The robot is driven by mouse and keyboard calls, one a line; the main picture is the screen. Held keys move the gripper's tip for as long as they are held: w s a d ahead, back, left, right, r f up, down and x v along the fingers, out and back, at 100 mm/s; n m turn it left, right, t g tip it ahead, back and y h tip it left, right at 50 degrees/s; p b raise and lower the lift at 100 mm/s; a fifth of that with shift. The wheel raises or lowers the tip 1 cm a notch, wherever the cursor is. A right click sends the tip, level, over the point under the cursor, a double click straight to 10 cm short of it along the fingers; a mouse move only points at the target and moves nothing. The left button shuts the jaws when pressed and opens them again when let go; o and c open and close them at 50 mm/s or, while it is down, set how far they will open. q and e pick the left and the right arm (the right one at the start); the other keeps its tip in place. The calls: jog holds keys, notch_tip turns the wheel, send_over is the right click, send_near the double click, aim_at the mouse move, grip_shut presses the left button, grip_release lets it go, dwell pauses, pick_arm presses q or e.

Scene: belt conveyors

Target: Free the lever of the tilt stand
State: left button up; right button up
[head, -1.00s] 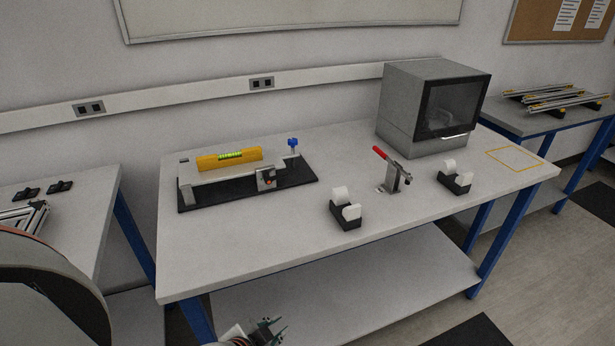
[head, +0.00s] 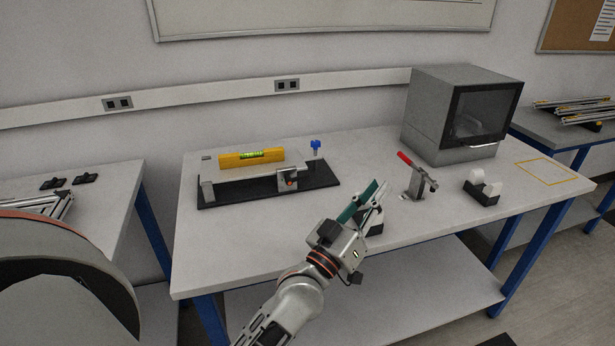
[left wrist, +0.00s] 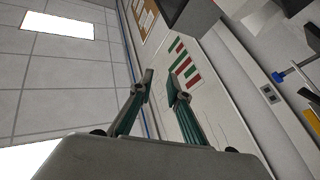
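The tilt stand has a black base plate (head: 319,183), a grey tilting bar (head: 240,171) with a yellow spirit level (head: 252,158) on it, and a blue knob (head: 315,144) at its right end. A small grey block with a red-orange spot (head: 290,181) sits at its front; which part is the lever is unclear. The blue knob (left wrist: 279,77) and the yellow level (left wrist: 311,119) show at the right of the left wrist view. My left gripper (head: 379,186) is open and empty, right of and in front of the stand, apart from it. My right gripper is out of view.
A toggle clamp with a red handle (head: 405,159) stands right of my left gripper. A tape dispenser (head: 483,188) stands farther right; another is partly behind my gripper. A grey box with a dark window (head: 462,113) is at the back right. The front-left tabletop is clear.

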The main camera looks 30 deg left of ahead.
aim_at(307, 176)
pick_arm(q)
jog(key=w+a+r+n+g+y, duration=0.2)
jog(key=a+n+y, duration=0.5)
jog(key=n+y, duration=0.3)
jog(key=w+a+r+n+g+y, duration=0.2)
jog(key=a+r+n+y, duration=0.1)
jog(key=a+n+y, duration=0.65)
jog(key=w+f+n+g+h, duration=0.1)
jog(key=f+n+g, duration=0.2)
jog(key=f, duration=0.1)
jog(key=f+n+g+h, duration=0.1)
jog(key=f+n+g, duration=0.3)
jog(key=w+f+n+g+h, duration=0.1)
jog(key=f+n+g, duration=0.2)
jog(key=f+n, duration=0.1)
jog(key=shift+w+a+f, duration=0.3)
jog(key=shift+a+f, duration=0.05)
jog(key=shift+f, duration=0.1)
jog(key=x, duration=0.7)
jog(key=shift+a+f, duration=0.2)
jog(key=shift+a, duration=0.1)
grip_shut()
